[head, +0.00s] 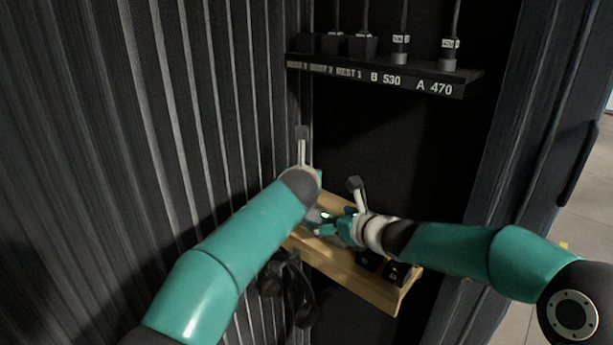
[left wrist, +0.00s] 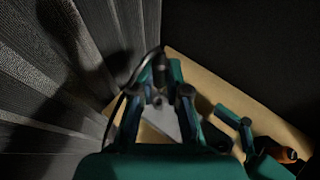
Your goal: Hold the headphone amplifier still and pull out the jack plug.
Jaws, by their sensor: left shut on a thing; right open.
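The headphone amplifier shows as a pale grey box (left wrist: 163,117) on the wooden shelf, partly covered by my left gripper; a small grey part of it shows in the head view (head: 316,215). My left gripper (left wrist: 159,85) is shut on a dark, slim piece, the jack plug (left wrist: 160,66), with a black cable curving off to the left. Whether the plug sits in the amplifier is hidden. In the head view the left fingers are behind my arm. My right gripper (head: 325,224) is open beside the amplifier, to its right; it also shows in the left wrist view (left wrist: 233,118).
The wooden shelf (head: 350,266) carries dark blocks (head: 397,272) at its right front. Black headphones (head: 290,285) hang below its left end. A labelled black rack (head: 380,76) with plugs and cables is above. A ribbed wall (head: 190,120) closes the left side.

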